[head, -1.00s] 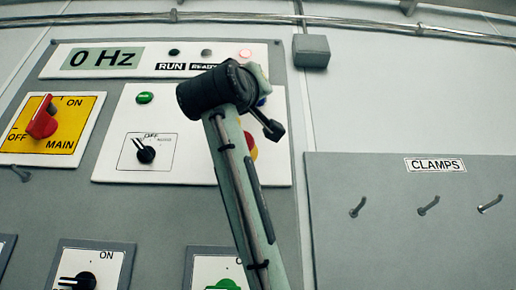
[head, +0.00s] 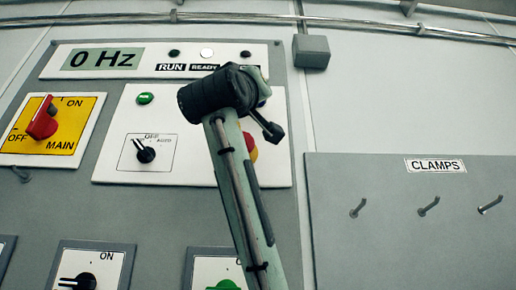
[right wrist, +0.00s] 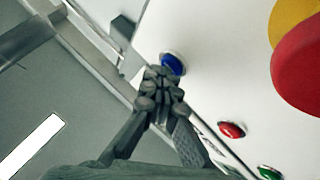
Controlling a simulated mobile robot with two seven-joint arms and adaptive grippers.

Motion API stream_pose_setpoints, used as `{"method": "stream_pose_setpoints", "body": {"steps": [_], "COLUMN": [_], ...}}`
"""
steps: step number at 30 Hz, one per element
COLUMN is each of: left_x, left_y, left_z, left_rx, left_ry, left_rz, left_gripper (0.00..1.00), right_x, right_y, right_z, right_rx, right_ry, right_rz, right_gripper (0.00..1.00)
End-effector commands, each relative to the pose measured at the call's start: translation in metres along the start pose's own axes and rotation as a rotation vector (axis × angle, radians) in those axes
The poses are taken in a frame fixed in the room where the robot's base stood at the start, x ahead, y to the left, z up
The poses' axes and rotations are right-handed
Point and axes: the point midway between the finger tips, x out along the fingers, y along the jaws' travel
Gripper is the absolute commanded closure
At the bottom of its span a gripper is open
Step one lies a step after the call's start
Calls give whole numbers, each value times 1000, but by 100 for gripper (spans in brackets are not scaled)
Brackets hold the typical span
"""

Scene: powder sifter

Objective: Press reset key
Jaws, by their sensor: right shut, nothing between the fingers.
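The blue round button (right wrist: 173,64), which I take as the reset key, is on the white control plate in the right wrist view. My right gripper (right wrist: 160,77) is shut and empty, with its fingertips right at the button's lower left edge. I cannot tell whether they touch it. In the head view my right arm reaches up in front of the panel, and its wrist hides most of the blue button (head: 262,101). My left gripper is not in view.
The red emergency stop (right wrist: 300,66) sits on yellow beside the gripper. A red button (right wrist: 231,130) and a green button (right wrist: 269,173) are close by. In the head view the display (head: 103,58) reads 0 Hz, and the READY lamp (head: 207,53) is lit white.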

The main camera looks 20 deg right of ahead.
Motion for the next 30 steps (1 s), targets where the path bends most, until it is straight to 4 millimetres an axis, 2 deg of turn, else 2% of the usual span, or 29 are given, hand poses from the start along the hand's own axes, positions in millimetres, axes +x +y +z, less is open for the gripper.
{"method": "stream_pose_setpoints", "body": {"steps": [9,20,30], "left_x": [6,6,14], "left_y": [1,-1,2], "left_z": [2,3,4], "left_rx": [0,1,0], "left_ry": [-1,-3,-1], "left_rz": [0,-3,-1], "left_gripper": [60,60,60], "right_x": [-11,-12,-33], "right_y": [8,9,23], "right_z": [-5,-7,-21], "right_rx": [1,0,2], "right_ry": [-3,-1,1], "right_rz": [-1,0,1], "right_gripper": [100,100,100]}}
